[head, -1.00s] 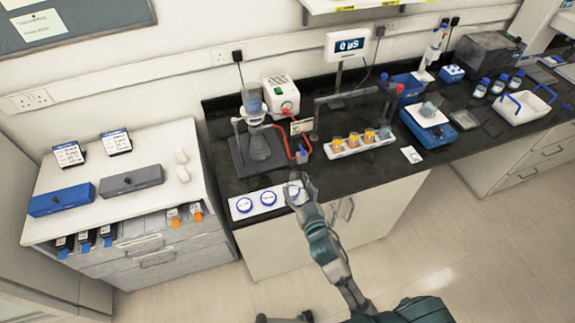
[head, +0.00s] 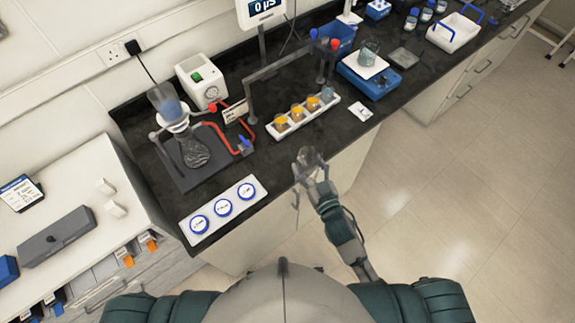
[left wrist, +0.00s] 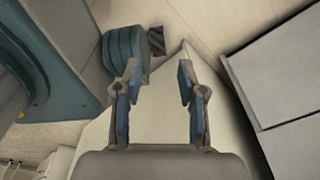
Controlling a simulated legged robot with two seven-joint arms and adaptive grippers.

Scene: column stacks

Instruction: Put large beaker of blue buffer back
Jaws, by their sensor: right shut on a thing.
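My right gripper (head: 305,170) is shut on a clear glass vessel (head: 309,156), which looks like a beaker. It is held in front of the black bench's front edge; its contents are too small to tell. Another beaker (head: 369,48) with a bluish-grey look stands on the blue device (head: 362,77) at the back right. A white strip (head: 236,214) with three blue-ringed round spots lies on the bench's front left, apart from the gripper. My left gripper (left wrist: 158,75) shows only in the left wrist view, open and empty.
A flask stand with a funnel of blue liquid (head: 167,101) and red tubing stand behind the strip. A white rack (head: 289,130) of orange-topped cups is behind the right gripper. Bare black bench (head: 279,165) lies between the strip and the gripper. A white carrier (head: 455,33) stands far right.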

